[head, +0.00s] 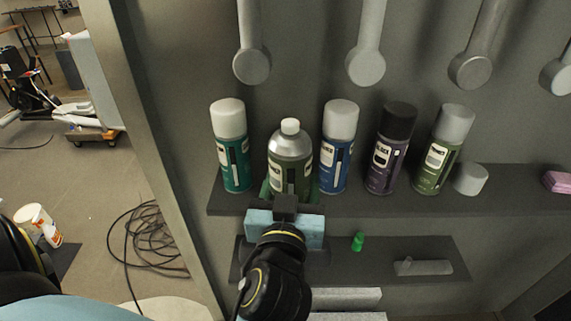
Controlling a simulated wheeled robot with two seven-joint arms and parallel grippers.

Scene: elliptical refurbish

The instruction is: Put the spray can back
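A spray can (290,164) with a silver shoulder, a small white cap and an olive body stands upright in the row on the upper shelf (400,203). My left gripper (290,192), with a light blue body, is at the front of this can. Its dark green fingers lie close along both sides of the can and look shut on it. The can's base is hidden behind the gripper, so I cannot tell whether it touches the shelf. My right gripper is not in view.
A teal can (234,160) stands left of it. A blue can (336,158), a purple can (388,160) and a green can (440,160) stand right. A loose grey cap (470,179) and a pink block (558,182) are farther right. A lower shelf (384,254) holds a small green item (358,241).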

